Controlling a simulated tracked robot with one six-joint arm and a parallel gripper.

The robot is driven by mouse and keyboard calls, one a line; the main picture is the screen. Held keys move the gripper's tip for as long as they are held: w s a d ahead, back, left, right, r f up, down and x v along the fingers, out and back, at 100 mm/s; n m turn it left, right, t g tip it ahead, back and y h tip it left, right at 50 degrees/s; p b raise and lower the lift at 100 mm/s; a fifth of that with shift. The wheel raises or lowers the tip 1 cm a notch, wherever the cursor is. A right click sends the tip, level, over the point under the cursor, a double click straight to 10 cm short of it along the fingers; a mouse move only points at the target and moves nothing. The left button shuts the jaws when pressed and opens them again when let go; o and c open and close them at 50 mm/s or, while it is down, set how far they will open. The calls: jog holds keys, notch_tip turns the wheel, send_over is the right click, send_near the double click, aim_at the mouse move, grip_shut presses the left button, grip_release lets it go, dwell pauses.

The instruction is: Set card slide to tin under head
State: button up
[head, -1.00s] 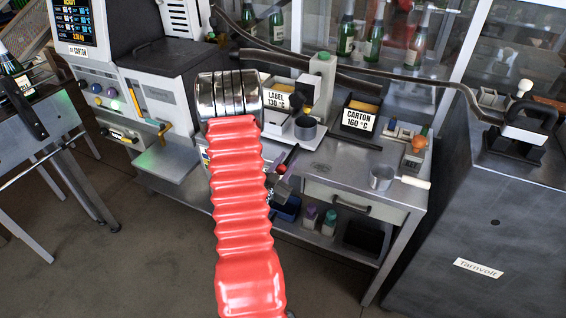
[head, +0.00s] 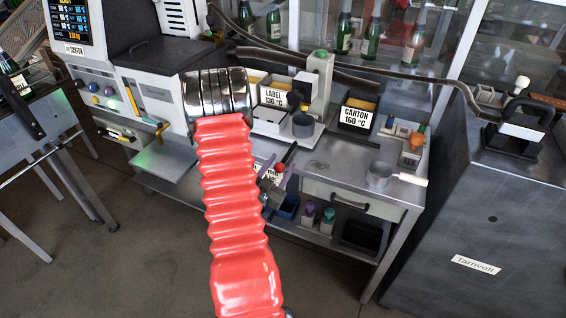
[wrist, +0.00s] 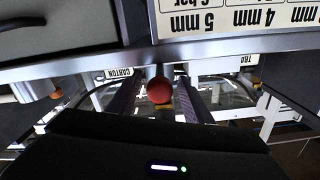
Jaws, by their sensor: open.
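A red ball knob (wrist: 160,90) shows in the wrist view below the front edge of a metal bench, in line with the gap between the two dark fingers of my gripper (wrist: 157,103). The gripper is open, with a finger on either side of the knob; I cannot tell whether either touches it. A "CARTON" plate (wrist: 119,73) is left of the knob and a partly hidden plate starting "TR" (wrist: 246,60) is right of it. The knob also shows small in the head view (head: 280,168), beside my gripper (head: 268,190). I cannot make out the card slide itself or a tin.
A panel (wrist: 240,18) with mm settings is above the knob in the wrist view. A grey cabinet (head: 470,220) stands right.

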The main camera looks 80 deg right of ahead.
jog(key=w+a, duration=0.1)
jog(key=a, duration=0.8)
jog(key=shift+w, duration=0.2)
jog(key=shift+f, duration=0.1)
jog(key=w+a+f+n+t+y, duration=0.1)
jog(key=w+a+f+y, duration=0.1)
jog(key=f+y, duration=0.35)
jog(key=w+a+f+n+t+y, duration=0.1)
jog(key=w+a+f+y, duration=0.1)
jog(key=f, duration=0.6)
jog(key=w+a+r+n+t+y, duration=0.2)
jog(key=w+a+r+n+y, duration=0.15)
jog(key=w+a, duration=0.45)
jog(key=w+a+r+n+t+y, duration=0.2)
jog(key=w+a+n+y, duration=0.35)
jog(key=a, duration=0.45)
jog(key=s+a+r+n+t, duration=0.1)
jog(key=a+r+n, duration=0.5)
jog(key=a+r, duration=0.6)
jog(key=s+a+r+n+t+y, duration=0.1)
jog(key=a+r+n, duration=0.4)
jog(key=a+r, duration=0.7)
notch_tip(320, 180, up, 5)
jog(key=shift+s+r+n, duration=0.2)
jog(key=shift+s+n, duration=0.2)
jog(key=shift+s, duration=0.3)
